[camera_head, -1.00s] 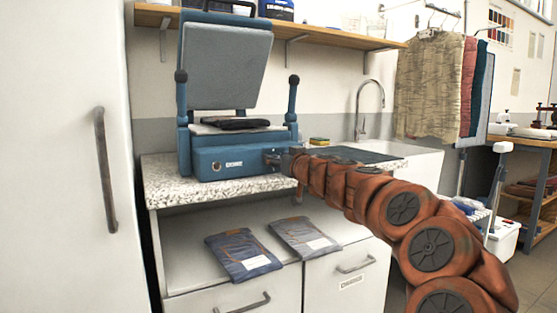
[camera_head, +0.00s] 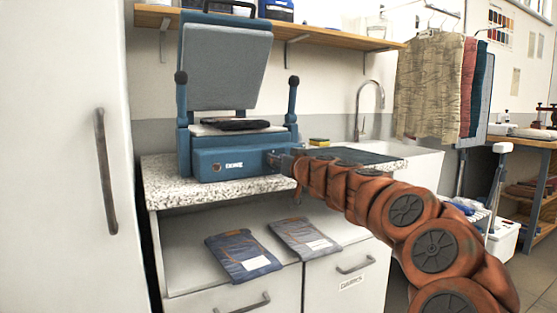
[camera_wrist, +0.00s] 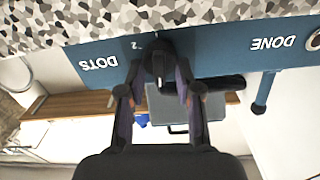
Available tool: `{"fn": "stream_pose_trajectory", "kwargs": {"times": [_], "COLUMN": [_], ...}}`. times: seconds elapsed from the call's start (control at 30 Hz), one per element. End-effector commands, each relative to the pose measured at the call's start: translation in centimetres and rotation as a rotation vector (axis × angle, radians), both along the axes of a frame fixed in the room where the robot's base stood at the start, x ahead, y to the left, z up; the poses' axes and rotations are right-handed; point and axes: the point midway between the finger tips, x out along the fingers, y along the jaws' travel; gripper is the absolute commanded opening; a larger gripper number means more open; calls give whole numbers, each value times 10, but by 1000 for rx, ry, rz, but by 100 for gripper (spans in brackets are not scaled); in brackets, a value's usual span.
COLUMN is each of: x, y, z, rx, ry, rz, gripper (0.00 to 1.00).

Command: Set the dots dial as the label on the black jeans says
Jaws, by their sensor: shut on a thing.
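A blue press (camera_head: 225,162) stands on the speckled counter with its lid raised. Folded black jeans (camera_head: 236,124) lie on its lower plate; I cannot make out a label on them. The dots dial (camera_wrist: 159,62) is a dark knob with a white mark on the press front, beside the word DOTS. A small 2 shows near its rim; other marks are hidden. My gripper (camera_wrist: 160,72) is shut on the dial, one finger on either side. In the head view, my gripper (camera_head: 284,161) is at the right end of the press front, hiding the dial.
A DONE label (camera_wrist: 273,44) and a round button (camera_wrist: 314,40) are on the same panel. Blue jeans (camera_head: 241,254) and grey jeans (camera_head: 303,237) with white labels lie on the shelf below. A sink tap (camera_head: 368,105) stands right. A tall white door (camera_head: 65,160) is at left.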

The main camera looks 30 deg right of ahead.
Motion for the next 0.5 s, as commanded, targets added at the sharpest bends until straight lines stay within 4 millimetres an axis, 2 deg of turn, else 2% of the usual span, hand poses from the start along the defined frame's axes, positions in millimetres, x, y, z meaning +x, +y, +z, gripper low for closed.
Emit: {"fn": "stream_pose_trajectory", "kwargs": {"times": [0.5], "x": [0], "y": [-4], "z": [0], "rx": [454], "ry": [-38], "rz": [2], "gripper": [0]}}
